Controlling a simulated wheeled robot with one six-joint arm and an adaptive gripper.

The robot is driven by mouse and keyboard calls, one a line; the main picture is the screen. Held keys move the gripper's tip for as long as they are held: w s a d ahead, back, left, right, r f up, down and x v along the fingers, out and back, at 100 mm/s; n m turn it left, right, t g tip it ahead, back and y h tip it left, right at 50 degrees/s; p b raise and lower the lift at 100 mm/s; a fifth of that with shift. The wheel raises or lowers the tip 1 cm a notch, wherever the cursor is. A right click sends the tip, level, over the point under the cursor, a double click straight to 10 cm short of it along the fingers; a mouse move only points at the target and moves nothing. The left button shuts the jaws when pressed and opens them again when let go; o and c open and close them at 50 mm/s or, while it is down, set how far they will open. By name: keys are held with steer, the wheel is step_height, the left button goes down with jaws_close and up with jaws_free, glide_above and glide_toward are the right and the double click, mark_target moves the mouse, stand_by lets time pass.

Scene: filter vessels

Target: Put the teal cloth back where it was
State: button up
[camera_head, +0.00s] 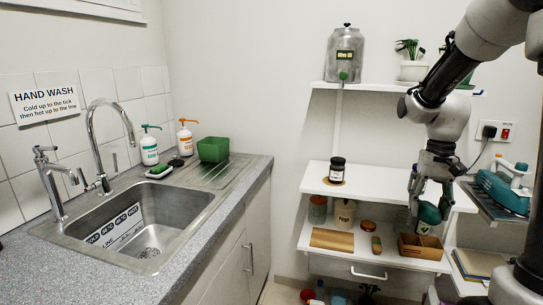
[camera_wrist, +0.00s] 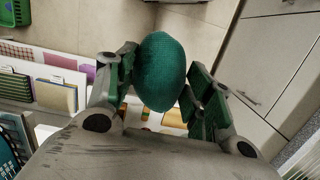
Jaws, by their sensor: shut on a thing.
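The teal cloth (camera_wrist: 160,72) is a rounded, bunched bundle with a woven texture in the wrist view. My gripper (camera_wrist: 163,85) is shut on it, with a finger on each side. In the head view the cloth (camera_head: 429,212) hangs at the fingertips of my gripper (camera_head: 432,196), which points down in front of the right part of the shelves. The cloth is in the air, above and in front of an open brown box (camera_head: 420,242). Part of the cloth is hidden behind the fingers.
The lower shelf (camera_head: 308,245) holds a brown board, jars and tins. A dark jar (camera_head: 337,172) stands on the middle shelf. A teal appliance (camera_head: 503,188) sits at right. A metal vessel (camera_head: 344,55) is on top. The sink (camera_head: 140,225) is at left with a green tub (camera_head: 213,149).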

steer(key=w+a+f+n, duration=0.1)
steer(key=w+a+f, duration=0.2)
steer(key=w, duration=0.4)
steer(key=w+a+f+n, duration=0.1)
steer(key=w+a+f, duration=0.15)
steer(key=w, duration=0.55)
steer(key=s+a+f, duration=0.2)
steer(key=f, duration=0.4)
steer(key=s+a+f+n, duration=0.1)
steer(key=s+a+f, duration=0.1)
steer(key=f, duration=0.5)
steer(key=shift+a+n+h, duration=0.3)
